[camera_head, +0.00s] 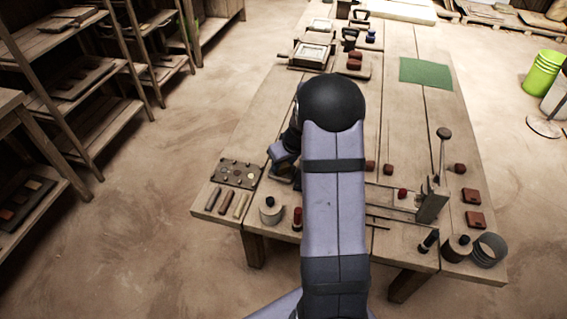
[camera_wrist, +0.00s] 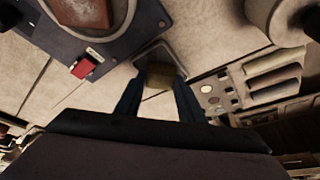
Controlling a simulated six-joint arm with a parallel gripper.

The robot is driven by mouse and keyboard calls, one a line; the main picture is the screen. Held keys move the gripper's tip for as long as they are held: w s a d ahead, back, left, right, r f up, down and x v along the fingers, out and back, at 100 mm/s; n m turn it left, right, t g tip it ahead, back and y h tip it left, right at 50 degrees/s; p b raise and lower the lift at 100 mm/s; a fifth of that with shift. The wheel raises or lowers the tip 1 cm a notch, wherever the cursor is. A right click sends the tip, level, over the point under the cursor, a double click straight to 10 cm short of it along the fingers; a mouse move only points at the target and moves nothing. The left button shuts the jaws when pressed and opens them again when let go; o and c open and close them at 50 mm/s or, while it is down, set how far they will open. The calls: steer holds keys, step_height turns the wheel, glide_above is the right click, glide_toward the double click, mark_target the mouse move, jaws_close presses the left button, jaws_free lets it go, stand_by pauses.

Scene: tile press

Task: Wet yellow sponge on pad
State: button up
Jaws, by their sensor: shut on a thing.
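My gripper (camera_wrist: 159,98) points down at the table, with its two dark blue fingers on either side of a dull yellow block, the sponge (camera_wrist: 160,78). The fingers are shut on the sponge. In the wrist view, a grey-rimmed shallow pad or tray (camera_wrist: 150,50) lies right at the sponge's far end. I cannot tell whether the sponge touches it or hangs just above it. In the head view, my arm hides most of this spot, and the gripper (camera_head: 284,160) shows only partly, left of the arm.
A plate with round spots (camera_head: 237,173) and several clay rolls (camera_head: 235,204) lie at the left. A pale pot (camera_head: 271,212) stands at the front. A lever press (camera_head: 434,203) stands at the right. A green mat (camera_head: 426,73) lies at the back right, with bare table in front of it.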

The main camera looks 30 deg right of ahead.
mark_target(283, 166)
steer(key=shift+s+a, duration=0.1)
steer(key=shift+s, duration=0.05)
steer(key=shift+r+p, duration=2.45)
steer(key=shift+r, duration=1.05)
